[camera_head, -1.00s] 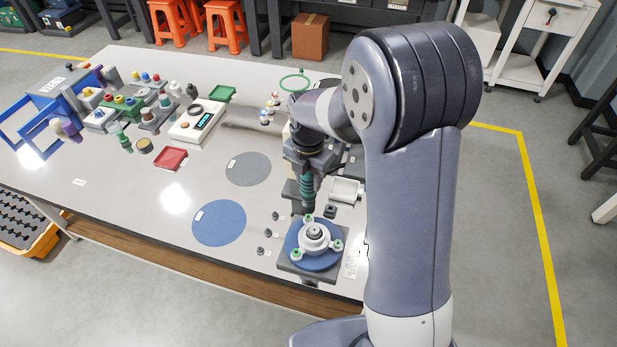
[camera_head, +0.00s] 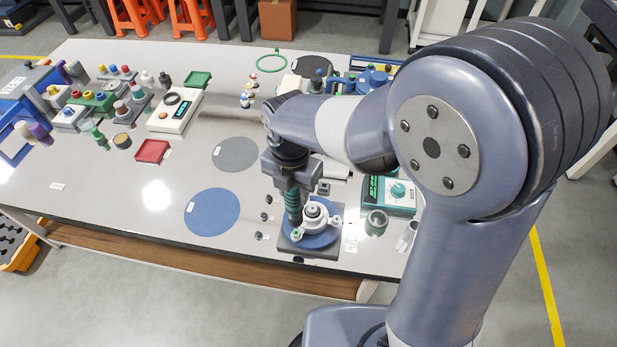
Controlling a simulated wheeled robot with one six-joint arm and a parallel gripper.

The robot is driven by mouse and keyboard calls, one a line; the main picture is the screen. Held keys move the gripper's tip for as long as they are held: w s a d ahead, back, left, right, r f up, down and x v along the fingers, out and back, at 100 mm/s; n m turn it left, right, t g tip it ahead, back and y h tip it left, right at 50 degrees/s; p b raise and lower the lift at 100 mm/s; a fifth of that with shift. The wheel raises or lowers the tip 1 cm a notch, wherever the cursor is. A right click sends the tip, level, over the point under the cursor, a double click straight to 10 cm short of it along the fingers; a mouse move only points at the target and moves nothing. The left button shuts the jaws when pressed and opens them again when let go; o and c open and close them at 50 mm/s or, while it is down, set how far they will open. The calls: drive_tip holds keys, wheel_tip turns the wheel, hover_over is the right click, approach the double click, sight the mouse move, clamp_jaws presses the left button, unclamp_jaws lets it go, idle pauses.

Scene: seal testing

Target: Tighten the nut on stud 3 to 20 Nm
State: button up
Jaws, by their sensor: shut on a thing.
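My gripper (camera_head: 288,168) is shut on a tool with a teal ribbed grip (camera_head: 293,201), which hangs nearly upright. The tool's dark lower end is at the left side of the white flanged fitting (camera_head: 315,212); I cannot tell whether it touches a nut. The fitting sits on a blue disc (camera_head: 322,240) on a dark square base plate. A green-topped nut (camera_head: 297,235) shows at the fitting's front left. Another stud shows at its right; the tool hides part of the left side. Stud numbers cannot be read.
A teal-and-white device with a dial (camera_head: 398,190) and a grey-green cup (camera_head: 376,222) stand right of the fitting, close to my arm. A blue mat (camera_head: 212,212) and a grey mat (camera_head: 236,154) lie left. Small dark parts stand between. Bottles and trays fill the table's far left.

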sight(295, 208)
drive_tip(key=shift+f+b, duration=2)
drive_tip(key=shift+f, duration=0.5)
drive_tip(key=shift+f+b, duration=0.7)
drive_tip(key=shift+f, duration=0.35)
drive_tip(key=shift+r, duration=0.1)
drive_tip(key=shift+r+p, duration=2.1)
drive_tip(key=shift+r, duration=0.4)
